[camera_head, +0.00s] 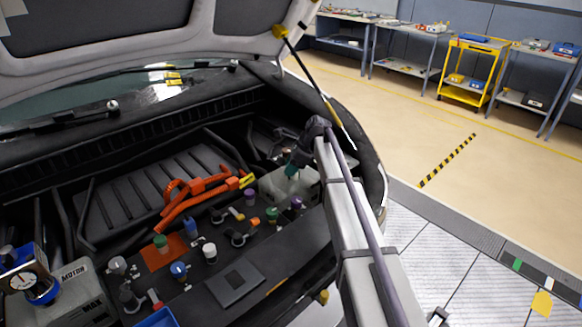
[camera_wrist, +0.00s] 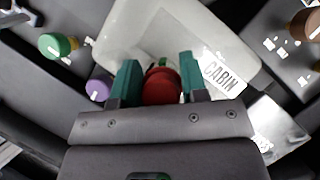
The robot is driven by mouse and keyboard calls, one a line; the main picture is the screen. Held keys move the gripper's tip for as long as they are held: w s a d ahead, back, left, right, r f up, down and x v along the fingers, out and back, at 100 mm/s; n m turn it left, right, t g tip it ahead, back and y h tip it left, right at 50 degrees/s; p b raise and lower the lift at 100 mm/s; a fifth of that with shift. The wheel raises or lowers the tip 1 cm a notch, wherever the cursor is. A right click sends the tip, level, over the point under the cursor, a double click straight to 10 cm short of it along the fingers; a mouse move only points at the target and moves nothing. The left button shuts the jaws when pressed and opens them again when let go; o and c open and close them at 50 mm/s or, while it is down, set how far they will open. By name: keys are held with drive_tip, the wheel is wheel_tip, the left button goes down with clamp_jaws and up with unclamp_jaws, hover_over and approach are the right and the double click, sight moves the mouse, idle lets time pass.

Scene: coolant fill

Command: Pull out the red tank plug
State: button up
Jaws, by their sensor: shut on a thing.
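The red tank plug (camera_wrist: 162,87) shows between the two green fingers of my gripper (camera_wrist: 158,78) in the wrist view. My gripper is shut on it. The plug is over a whitish tank (camera_wrist: 222,42) with a "CABIN" label. I cannot tell whether it is still seated in the tank's opening. In the head view my gripper (camera_head: 293,165) reaches down at the whitish tank (camera_head: 277,187), at the right side of the engine bay. The plug is hidden there.
Purple (camera_head: 297,202) and green (camera_head: 272,214) caps stand close in front of the tank. Orange cables (camera_head: 195,193) lie to its left. The raised hood (camera_head: 150,40) and its strut (camera_head: 315,85) are above and behind.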

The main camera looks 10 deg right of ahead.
drive_tip(key=shift+r+p, duration=2.45)
drive_tip(key=shift+d, duration=0.1)
